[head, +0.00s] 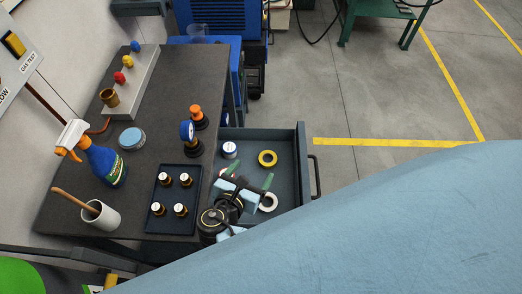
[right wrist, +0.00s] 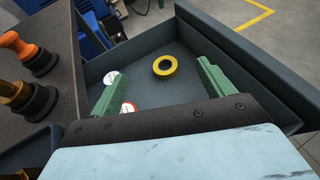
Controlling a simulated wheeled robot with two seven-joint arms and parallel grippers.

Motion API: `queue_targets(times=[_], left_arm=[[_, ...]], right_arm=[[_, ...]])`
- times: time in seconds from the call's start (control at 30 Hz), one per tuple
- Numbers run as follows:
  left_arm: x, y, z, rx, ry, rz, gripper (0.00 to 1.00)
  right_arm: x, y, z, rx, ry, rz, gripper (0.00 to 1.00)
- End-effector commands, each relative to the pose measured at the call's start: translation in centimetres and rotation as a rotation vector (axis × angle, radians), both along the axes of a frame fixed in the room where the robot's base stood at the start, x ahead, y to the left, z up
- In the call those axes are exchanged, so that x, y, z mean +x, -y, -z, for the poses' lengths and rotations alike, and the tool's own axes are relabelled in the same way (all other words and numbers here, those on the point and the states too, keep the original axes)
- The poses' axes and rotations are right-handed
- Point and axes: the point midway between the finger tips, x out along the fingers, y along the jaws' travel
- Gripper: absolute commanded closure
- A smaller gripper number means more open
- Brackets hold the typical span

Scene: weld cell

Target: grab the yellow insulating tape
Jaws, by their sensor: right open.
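The yellow insulating tape (head: 267,158) is a small ring lying flat in the open drawer (head: 284,138). It also shows in the right wrist view (right wrist: 165,66), ahead of my fingers and in line with the gap between them. My right gripper (head: 246,184) is open and empty, over the near part of the drawer, short of the tape. Its green fingers (right wrist: 155,82) stand wide apart in the right wrist view. My left gripper is not in view.
White rolls lie in the drawer: one (head: 229,149) left of the tape, another (head: 268,202) nearer, partly hidden by my gripper. The drawer walls surround the tape.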

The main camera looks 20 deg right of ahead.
Motion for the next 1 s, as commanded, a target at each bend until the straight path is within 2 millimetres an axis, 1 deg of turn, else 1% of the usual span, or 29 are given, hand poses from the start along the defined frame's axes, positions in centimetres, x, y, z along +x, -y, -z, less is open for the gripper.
queue_targets(times=[0.03,0.13,0.3,0.37,0.5,0.63,0.73,1.0], left_arm=[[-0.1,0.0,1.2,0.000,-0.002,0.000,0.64],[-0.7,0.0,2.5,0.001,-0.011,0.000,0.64],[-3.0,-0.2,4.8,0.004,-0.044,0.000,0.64],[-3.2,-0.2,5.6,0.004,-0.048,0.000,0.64],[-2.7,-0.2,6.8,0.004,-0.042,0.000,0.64],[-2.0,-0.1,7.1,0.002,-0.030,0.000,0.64],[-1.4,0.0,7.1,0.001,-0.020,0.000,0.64],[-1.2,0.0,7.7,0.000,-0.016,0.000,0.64]], right_arm=[[-0.1,0.0,1.2,0.000,-0.001,0.001,0.19],[-0.1,0.0,2.5,0.000,-0.001,0.001,0.19],[-0.1,0.0,4.7,0.001,0.000,0.001,0.19],[-0.1,0.0,5.5,0.001,0.000,0.001,0.19],[-0.1,0.0,6.6,0.001,0.000,0.001,0.19],[0.0,0.2,7.0,0.000,0.000,0.001,0.19],[0.5,0.7,7.3,-0.001,0.001,0.002,0.19],[3.2,3.7,8.9,-0.001,0.001,0.002,0.19]])
